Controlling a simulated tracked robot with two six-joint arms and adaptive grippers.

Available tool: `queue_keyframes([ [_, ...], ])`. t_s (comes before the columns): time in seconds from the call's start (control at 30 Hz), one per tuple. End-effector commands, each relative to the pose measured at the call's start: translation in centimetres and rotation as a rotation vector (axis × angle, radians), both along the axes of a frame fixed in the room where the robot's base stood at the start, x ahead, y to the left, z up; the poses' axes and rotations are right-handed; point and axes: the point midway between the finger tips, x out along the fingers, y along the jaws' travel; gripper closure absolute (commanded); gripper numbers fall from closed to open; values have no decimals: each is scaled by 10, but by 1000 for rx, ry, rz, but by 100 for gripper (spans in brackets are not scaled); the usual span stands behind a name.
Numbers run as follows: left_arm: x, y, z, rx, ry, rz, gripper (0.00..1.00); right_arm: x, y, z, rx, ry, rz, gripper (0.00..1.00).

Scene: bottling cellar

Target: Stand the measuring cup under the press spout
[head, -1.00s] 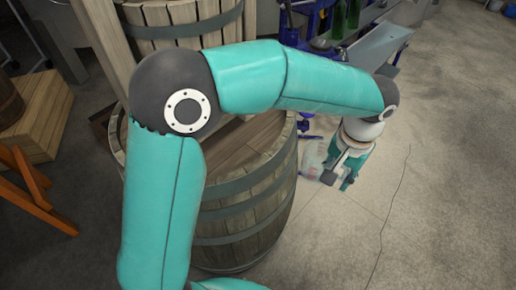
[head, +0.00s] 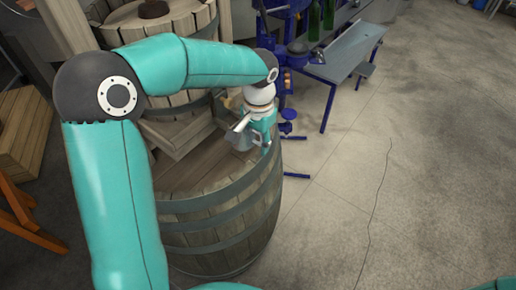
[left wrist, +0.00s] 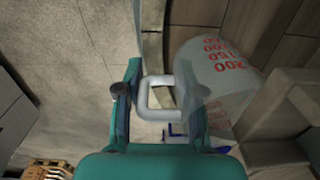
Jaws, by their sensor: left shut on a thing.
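The measuring cup is clear, with red numbers. In the left wrist view the cup (left wrist: 215,62) shows at upper right, with its pale loop handle (left wrist: 157,82) between my fingers. My left gripper (left wrist: 158,98) is shut on this handle. In the head view the gripper (head: 256,138) is at the right side of the barrel top, and the cup (head: 240,139) shows only faintly at its left. The wooden press (head: 168,28) stands behind the barrel. Its wooden spout (head: 183,138) reaches over the barrel top, left of the cup. My right gripper is out of view.
The barrel (head: 225,222) has a bare plank top (head: 192,172) in front of the spout. A blue bottling stand (head: 290,60) and a grey bench (head: 345,50) with green bottles are behind right. The floor (head: 410,180) at right is clear.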

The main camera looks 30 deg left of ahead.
Motion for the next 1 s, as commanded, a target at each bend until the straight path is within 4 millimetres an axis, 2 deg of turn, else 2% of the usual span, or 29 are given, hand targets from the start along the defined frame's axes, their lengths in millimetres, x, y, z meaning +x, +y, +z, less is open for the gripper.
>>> queue_keyframes([
  [0.1,-2,-2,-21,0,8,-1,100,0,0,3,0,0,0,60],
  [0.2,-1,-2,-31,-2,5,-1,100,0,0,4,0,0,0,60],
  [0.57,-1,-2,-36,-1,3,0,100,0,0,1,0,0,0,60],
  [0.6,-1,-2,-37,-1,3,0,60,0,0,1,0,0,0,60],
  [0.73,-1,-2,-36,-1,3,0,39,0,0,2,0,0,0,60],
  [1.0,-1,-2,-36,-1,3,0,37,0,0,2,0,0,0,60],
])
